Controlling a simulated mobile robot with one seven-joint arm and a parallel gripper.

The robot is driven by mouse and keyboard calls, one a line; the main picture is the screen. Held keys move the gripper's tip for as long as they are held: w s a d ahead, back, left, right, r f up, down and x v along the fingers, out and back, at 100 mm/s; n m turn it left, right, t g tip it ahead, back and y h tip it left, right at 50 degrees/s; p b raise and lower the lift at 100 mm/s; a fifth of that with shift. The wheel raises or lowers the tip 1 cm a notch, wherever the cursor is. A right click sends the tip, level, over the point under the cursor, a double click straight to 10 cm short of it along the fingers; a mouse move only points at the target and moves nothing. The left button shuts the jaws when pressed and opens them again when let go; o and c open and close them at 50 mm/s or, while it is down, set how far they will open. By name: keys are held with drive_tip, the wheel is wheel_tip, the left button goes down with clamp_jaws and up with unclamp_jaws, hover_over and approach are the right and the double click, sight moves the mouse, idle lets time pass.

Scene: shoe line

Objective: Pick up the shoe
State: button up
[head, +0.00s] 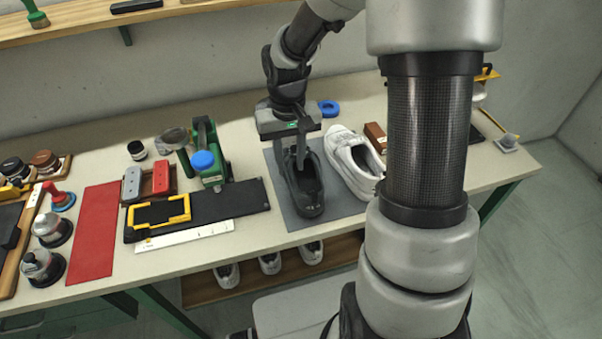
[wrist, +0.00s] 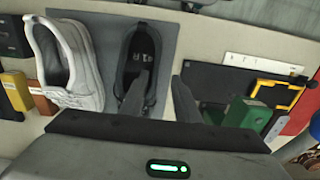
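The white shoe (wrist: 72,65) is at the left there.
Left of the mat are a green tool with a blue knob (head: 204,160), a black board (head: 240,198), a yellow frame (head: 158,213) and a white ruler (head: 185,235). A brown block (head: 375,135) is behind the white shoe. Several shoes stand on a lower shelf (head: 200,290).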

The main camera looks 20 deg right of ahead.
sight(290, 175)
drive_tip(key=f, duration=0.4)
drive_tip(key=w+f, duration=0.1)
drive_tip(key=f, duration=0.2)
drive_tip(key=shift+d+f, duration=0.1)
drive_tip(key=shift+c, duration=0.2)
clamp_jaws()
drive_tip(key=shift+w, duration=0.1)
idle(1.1)
